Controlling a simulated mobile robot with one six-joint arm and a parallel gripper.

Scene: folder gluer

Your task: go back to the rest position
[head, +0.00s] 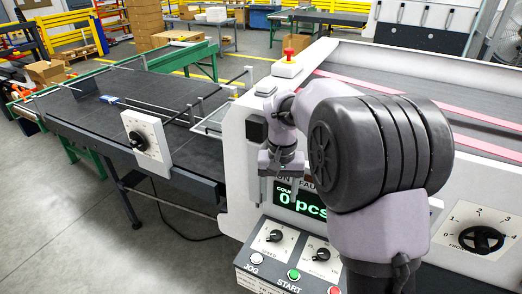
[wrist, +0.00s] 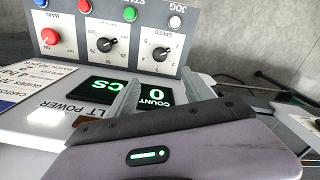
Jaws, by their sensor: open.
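My gripper (head: 276,192) hangs in front of the machine's white side panel in the head view, pointing down. Its two fingers are apart with nothing between them. In the wrist view the fingers (wrist: 152,100) stand in front of the count display (wrist: 155,95), which also shows in the head view (head: 300,203) and reads 0 pcs. My arm hides part of the machine behind it. I cannot tell whether the fingers touch the panel.
Below the gripper is a control box with a speed knob (head: 273,237), a green start button (head: 294,274) and a white jog button (head: 257,259). A red emergency button (head: 289,53) stands on top. A dark delivery table (head: 80,115) extends left. Grey floor (head: 60,220) is clear at lower left.

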